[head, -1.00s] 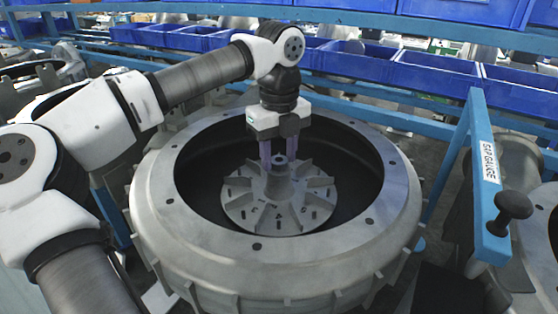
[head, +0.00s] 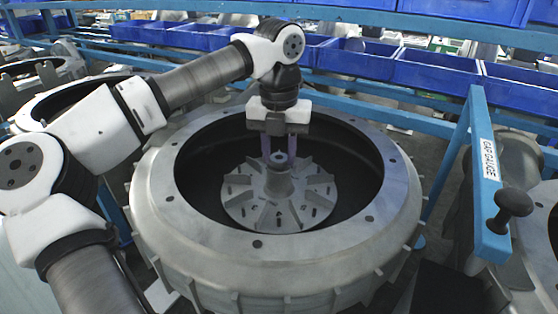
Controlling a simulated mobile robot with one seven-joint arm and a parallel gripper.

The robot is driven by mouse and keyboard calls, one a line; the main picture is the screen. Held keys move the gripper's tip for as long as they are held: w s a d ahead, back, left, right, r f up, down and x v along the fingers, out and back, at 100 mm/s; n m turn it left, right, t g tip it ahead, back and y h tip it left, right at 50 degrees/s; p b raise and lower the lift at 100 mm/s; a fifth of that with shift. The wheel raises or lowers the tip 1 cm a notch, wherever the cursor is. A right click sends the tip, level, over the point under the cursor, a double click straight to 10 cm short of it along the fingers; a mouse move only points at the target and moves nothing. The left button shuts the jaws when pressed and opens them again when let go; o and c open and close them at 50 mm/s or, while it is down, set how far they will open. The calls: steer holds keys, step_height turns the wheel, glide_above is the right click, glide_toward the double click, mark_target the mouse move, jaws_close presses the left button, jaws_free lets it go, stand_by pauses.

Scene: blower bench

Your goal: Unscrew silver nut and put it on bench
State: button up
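The silver nut (head: 277,157) sits at the top of the hub in the middle of the finned impeller (head: 255,212), inside the large round grey blower housing (head: 160,195). My gripper (head: 278,150) points straight down at the hub from behind and above. Its two fingers are apart, one to the left and one to the right of the nut. I cannot tell whether either finger touches the nut.
The housing's raised rim and dark inner wall surround the impeller. A blue frame labelled GAP GAUGE (head: 487,180) with a black knob (head: 512,205) stands at the right. Blue bins (head: 430,75) line the rack behind. Another round housing (head: 80,100) is at the left.

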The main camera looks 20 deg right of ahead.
steer(key=shift+c, duration=1.2)
steer(key=n+b, duration=0.2)
steer(key=n, duration=0.4)
steer(key=shift+f+b, duration=0.1)
steer(key=shift+b, duration=0.25)
steer(key=n+b, duration=0.1)
steer(key=n, duration=0.2)
steer(key=shift+n, duration=0.8)
steer(key=n, duration=0.2)
steer(key=shift+n, duration=0.3)
steer(key=n, duration=1.2)
